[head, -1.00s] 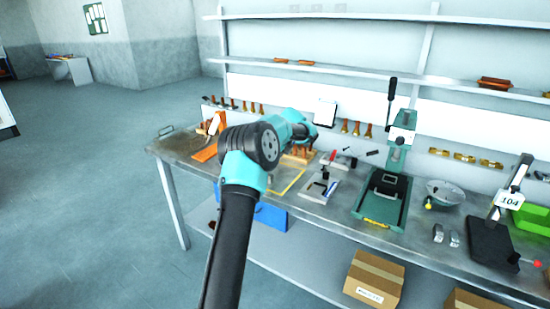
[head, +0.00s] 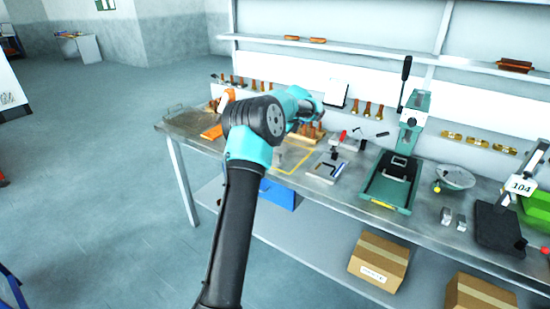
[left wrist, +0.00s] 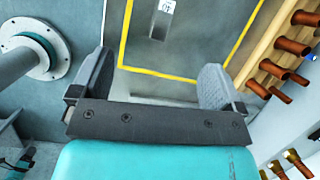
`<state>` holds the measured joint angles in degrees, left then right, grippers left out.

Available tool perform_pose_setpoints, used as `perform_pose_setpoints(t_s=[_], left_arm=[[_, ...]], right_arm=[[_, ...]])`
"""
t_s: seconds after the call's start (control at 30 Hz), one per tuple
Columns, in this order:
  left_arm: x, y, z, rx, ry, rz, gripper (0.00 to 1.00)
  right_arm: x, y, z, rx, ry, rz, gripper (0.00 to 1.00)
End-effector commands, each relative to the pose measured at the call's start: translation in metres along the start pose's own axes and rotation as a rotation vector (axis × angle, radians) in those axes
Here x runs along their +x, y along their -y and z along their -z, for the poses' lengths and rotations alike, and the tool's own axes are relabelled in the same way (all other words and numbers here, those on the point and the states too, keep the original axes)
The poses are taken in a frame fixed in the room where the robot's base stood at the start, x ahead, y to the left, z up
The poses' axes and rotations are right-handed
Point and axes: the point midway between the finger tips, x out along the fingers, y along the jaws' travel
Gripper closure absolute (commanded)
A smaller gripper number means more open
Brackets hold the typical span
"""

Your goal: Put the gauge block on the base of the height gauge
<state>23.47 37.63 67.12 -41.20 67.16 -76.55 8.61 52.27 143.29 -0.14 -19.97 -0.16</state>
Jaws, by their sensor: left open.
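The likely gauge block (left wrist: 162,20) is a small grey block with a white label. In the left wrist view it lies inside a yellow outline on the bench, at the top of the picture. My left gripper (left wrist: 155,82) is open and empty, with the block beyond its fingertips, not between them. In the head view my own arm hides the gripper and I cannot make out the block. The height gauge, with a "104" tag (head: 520,187), stands at the right of the bench. Its flat black base (head: 500,228) looks bare. My right gripper is not in view.
A green press (head: 392,182) stands mid-bench, between the yellow outline (head: 293,166) and the height gauge. Two small metal blocks (head: 453,217) and a round dish (head: 455,176) sit left of the gauge. Copper-coloured pegs (left wrist: 292,47) stand close right of my left gripper.

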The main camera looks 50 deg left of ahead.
Motion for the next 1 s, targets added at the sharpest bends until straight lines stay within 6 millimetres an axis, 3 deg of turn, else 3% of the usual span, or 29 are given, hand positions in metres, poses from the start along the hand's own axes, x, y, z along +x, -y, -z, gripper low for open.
perform_pose_setpoints(t_s=[0.6,0.73,1.0], left_arm=[[-0.028,-0.052,-0.062,-1.34,-0.513,0.02,0.06],[-0.032,-0.055,-0.066,-1.459,-0.562,0.003,0.06],[-0.033,-0.056,-0.066,-1.476,-0.569,0.0,0.06]], right_arm=[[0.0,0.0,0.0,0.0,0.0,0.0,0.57],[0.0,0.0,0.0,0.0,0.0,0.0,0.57],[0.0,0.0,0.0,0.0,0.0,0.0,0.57]])
